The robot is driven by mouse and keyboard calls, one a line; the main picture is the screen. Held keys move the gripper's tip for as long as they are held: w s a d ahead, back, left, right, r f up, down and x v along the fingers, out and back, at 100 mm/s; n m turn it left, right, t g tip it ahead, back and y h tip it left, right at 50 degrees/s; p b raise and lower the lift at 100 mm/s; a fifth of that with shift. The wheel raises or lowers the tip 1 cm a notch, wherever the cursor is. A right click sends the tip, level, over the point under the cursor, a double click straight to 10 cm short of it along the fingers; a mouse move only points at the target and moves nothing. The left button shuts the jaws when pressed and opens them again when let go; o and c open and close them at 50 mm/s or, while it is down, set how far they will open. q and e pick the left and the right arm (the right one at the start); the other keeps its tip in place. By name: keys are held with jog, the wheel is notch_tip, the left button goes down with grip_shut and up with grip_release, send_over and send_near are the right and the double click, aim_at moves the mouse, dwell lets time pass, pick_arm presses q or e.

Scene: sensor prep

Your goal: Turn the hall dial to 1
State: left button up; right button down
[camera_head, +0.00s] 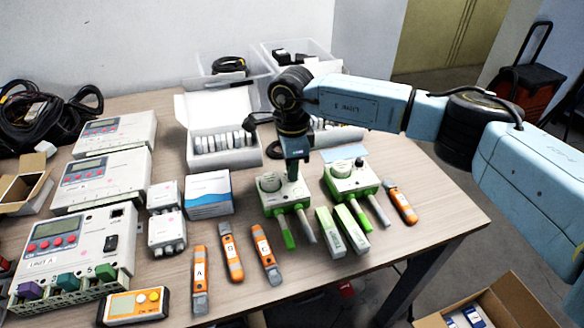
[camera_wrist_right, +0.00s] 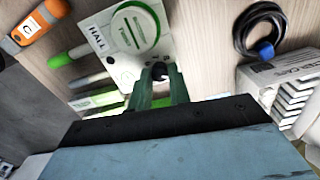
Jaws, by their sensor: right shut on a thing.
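The hall device is a white and green box (camera_head: 285,197) on the table, below my right gripper (camera_head: 297,172) in the head view. In the right wrist view its white face (camera_wrist_right: 103,45) carries the label HALL and a round green-rimmed disc (camera_wrist_right: 135,28). The small dark hall dial (camera_wrist_right: 160,71) sits beside the disc, between the fingertips of my right gripper (camera_wrist_right: 158,80), which is shut on it. The dial's marks and setting are too small or covered to read. My left gripper is not in view.
A similar green and white box with a black knob (camera_head: 359,162) stands close to the right. Orange handheld testers (camera_head: 266,256) lie in front, and an open white carton (camera_head: 222,130) stands behind. A blue and white box (camera_head: 208,195) is to the left.

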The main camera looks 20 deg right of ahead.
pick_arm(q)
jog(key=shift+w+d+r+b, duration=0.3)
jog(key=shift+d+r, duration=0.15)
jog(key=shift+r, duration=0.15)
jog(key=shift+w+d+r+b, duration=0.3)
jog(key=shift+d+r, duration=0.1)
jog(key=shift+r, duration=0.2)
pick_arm(e)
jog(key=n, duration=0.5)
jog(key=shift+n, duration=0.4)
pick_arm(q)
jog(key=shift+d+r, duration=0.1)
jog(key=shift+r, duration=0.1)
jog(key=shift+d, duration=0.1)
pick_arm(e)
jog(key=c, duration=1.6)
grip_release()
jog(key=shift+o, duration=0.2)
